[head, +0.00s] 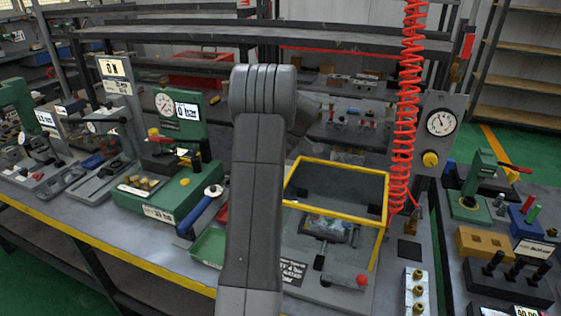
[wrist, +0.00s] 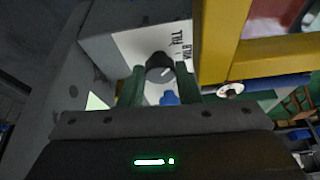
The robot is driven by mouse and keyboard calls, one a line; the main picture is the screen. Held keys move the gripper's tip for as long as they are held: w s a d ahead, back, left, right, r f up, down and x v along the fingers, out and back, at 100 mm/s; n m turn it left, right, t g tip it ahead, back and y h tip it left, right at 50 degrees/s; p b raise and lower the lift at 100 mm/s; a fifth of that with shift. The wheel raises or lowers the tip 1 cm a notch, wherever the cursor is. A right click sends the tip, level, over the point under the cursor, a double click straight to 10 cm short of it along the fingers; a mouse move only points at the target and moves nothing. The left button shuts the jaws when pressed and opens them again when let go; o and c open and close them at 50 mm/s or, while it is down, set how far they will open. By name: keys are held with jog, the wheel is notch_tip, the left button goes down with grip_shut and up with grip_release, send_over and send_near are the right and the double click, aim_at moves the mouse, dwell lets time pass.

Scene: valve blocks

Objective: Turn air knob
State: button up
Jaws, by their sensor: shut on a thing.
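The air knob appears to be the dark round knob (wrist: 159,66) with a pale pointer line, on a white panel (wrist: 130,50) with black lettering, partly readable as "FILL". My gripper (wrist: 160,87) is shut on this knob, with one green finger on either side of it in the wrist view. A small blue piece (wrist: 170,98) shows between the fingers, just below the knob. In the head view my own arm covers the middle, and the knob and my fingertips are hidden.
A yellow-framed box (head: 341,165) stands right of my arm; a yellow frame (wrist: 262,65) is close right of the fingers in the wrist view. A red coiled hose (head: 404,90) hangs by a gauge panel (head: 440,122). Green valve blocks (head: 170,195) stand on the left bench.

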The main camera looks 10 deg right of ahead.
jog(key=o, duration=1)
jog(key=v, duration=1.4)
jog(key=shift+f, duration=0.1)
jog(key=x, duration=1.4)
